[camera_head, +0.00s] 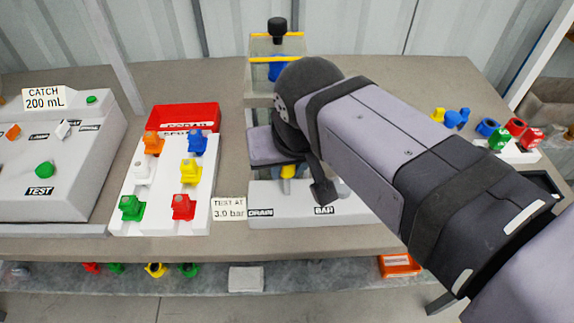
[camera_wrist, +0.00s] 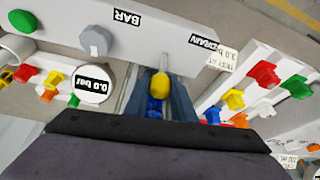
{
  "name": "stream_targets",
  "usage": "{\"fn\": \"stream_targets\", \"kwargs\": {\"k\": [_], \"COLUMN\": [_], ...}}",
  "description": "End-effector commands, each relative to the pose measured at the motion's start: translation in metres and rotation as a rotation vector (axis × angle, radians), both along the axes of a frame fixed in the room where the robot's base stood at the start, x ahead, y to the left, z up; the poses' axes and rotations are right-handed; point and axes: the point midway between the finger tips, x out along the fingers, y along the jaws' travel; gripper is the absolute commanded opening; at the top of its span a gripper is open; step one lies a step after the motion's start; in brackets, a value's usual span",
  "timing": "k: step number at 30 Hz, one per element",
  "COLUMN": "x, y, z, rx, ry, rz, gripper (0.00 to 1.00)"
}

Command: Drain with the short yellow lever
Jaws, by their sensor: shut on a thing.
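The short yellow lever (camera_wrist: 160,83) stands between my two fingers in the wrist view, at the white panel beside the DRAIN label (camera_wrist: 203,43). My gripper (camera_wrist: 157,90) is shut on it. A blue part (camera_wrist: 154,107) shows just below the yellow in that view, between the fingers; I cannot tell how it joins the lever. In the head view my gripper (camera_head: 288,165) is over the pump panel (camera_head: 300,208), and a bit of the yellow lever (camera_head: 289,171) shows under it. The gauge (camera_wrist: 92,86) reads 0.0 bar. My arm hides much of the pump.
A white rack (camera_head: 150,215) with several coloured valve pieces stands left of the panel, before a red box (camera_head: 185,118). A grey CATCH 200 mL console (camera_head: 60,150) is further left. A TEST AT 3.0 bar card (camera_head: 229,209) lies between. More coloured pieces (camera_head: 515,127) stand right.

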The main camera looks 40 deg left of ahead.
Motion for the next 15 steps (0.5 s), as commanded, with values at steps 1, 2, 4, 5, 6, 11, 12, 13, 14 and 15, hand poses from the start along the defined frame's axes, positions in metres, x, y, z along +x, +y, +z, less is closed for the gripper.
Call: {"fn": "stream_targets", "kwargs": {"k": [1,2,4,5,6,11,12,13,14,15], "x": [0.0000,-0.0002,-0.0011,-0.0016,-0.0023,-0.0054,-0.0065,-0.0069,-0.0077,-0.0088], "y": [-0.0005,-0.0008,-0.0015,-0.0017,-0.0022,-0.0053,-0.0061,-0.0069,-0.0075,-0.0085], "z": [-0.0015,-0.0018,-0.0024,-0.0027,-0.0034,-0.0045,-0.0047,-0.0048,-0.0050,-0.0048], "rx": [0.004,0.008,0.020,0.027,0.036,0.087,0.102,0.114,0.126,0.141], "ry": [-0.008,-0.011,-0.024,-0.030,-0.039,-0.090,-0.105,-0.117,-0.128,-0.144], "rz": [0.001,0.002,0.004,0.004,0.004,0.005,0.006,0.005,0.006,0.007], "gripper": [0.00,0.00,0.00,0.00,0.00,0.00,0.00,0.00,0.00,0.00]}}
